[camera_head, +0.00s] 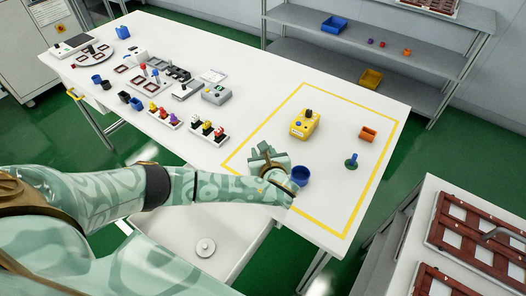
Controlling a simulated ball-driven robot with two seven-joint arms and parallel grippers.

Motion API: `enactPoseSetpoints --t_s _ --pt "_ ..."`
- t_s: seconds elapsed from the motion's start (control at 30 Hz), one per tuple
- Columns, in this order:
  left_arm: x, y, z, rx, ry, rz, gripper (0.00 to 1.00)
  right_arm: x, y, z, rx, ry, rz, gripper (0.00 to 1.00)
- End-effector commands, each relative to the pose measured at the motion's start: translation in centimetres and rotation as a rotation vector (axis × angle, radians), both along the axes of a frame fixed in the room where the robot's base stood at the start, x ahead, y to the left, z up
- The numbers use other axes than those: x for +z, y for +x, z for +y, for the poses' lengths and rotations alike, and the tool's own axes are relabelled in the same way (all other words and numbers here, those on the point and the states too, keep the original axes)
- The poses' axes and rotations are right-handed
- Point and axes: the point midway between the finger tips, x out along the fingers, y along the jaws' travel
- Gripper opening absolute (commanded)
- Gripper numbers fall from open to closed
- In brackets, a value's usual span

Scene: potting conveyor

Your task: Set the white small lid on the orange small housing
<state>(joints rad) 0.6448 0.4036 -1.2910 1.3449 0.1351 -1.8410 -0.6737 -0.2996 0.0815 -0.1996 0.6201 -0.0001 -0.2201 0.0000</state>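The orange small housing (368,134) sits on the white table at the right, inside the yellow taped outline. I cannot make out a white small lid for certain. A round white piece with a small knob (205,248) lies in the white bin below the table's front edge; I cannot tell if it is the lid. My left gripper (270,158) is over the table inside the outline, left of the orange housing and apart from it. Its fingers are partly hidden by my arm, so I cannot tell its opening or what it holds. My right gripper is out of view.
A blue cup (301,175) stands right beside my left gripper. Racks of small parts (208,132) fill the left.

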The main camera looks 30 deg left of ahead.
Motion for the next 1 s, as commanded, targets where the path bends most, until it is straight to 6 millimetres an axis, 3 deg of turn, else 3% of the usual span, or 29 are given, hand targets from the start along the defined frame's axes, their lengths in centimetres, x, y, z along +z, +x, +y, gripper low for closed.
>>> enactPoseSetpoints --t_s 1.0 --pt "-0.06 -0.03 0.0 0.0 0.001 0.001 0.15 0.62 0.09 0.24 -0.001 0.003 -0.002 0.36"
